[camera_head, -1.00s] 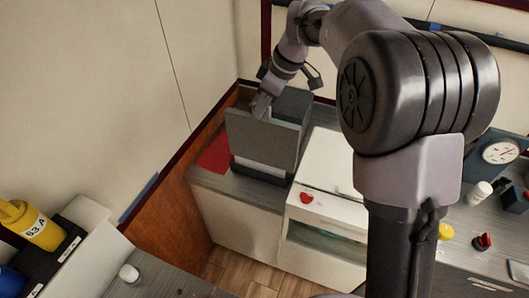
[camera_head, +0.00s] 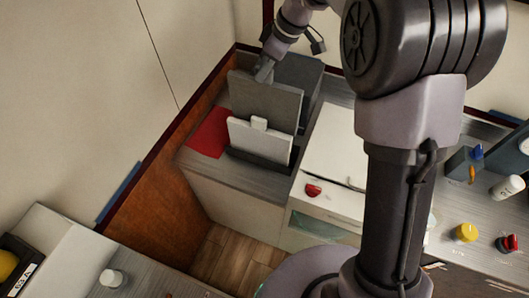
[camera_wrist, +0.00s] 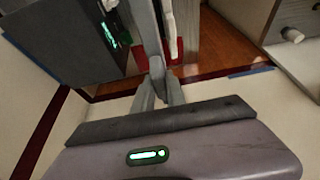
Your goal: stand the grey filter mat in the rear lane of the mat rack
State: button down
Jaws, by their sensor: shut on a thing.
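The grey filter mat (camera_head: 268,101) stands upright in the head view, behind a white mat (camera_head: 258,142) with a small top tab. My gripper (camera_head: 264,72) is shut on the grey mat's top edge. In the wrist view my gripper's fingers (camera_wrist: 158,88) pinch the grey mat (camera_wrist: 145,28), seen nearly edge-on. The dark mat rack (camera_head: 258,160) is under the white mat, which stands in its front part. The grey mat's bottom edge is hidden behind the white mat, so I cannot tell whether it sits in the rear lane.
A dark grey box (camera_head: 303,76) stands close behind the grey mat; in the wrist view a dark box with a green display (camera_wrist: 85,42) is close on the left. A red sheet (camera_head: 208,134) lies left of the rack. A white cabinet (camera_head: 336,150) is to the right.

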aim_at(265, 109)
jog(key=f+b, duration=0.1)
jog(key=f, duration=0.4)
jog(key=f+b, duration=0.2)
jog(key=f, duration=0.3)
jog(key=f+b, duration=0.1)
jog(key=f, duration=0.4)
jog(key=shift+w+f, duration=0.3)
jog(key=shift+w, duration=0.1)
jog(key=shift+f+b, duration=0.2)
jog(key=shift+b, duration=0.15)
jog(key=c, duration=1.4)
grip_release()
jog(key=shift+r, duration=0.1)
jog(key=shift+o, duration=0.2)
jog(key=shift+r, duration=0.1)
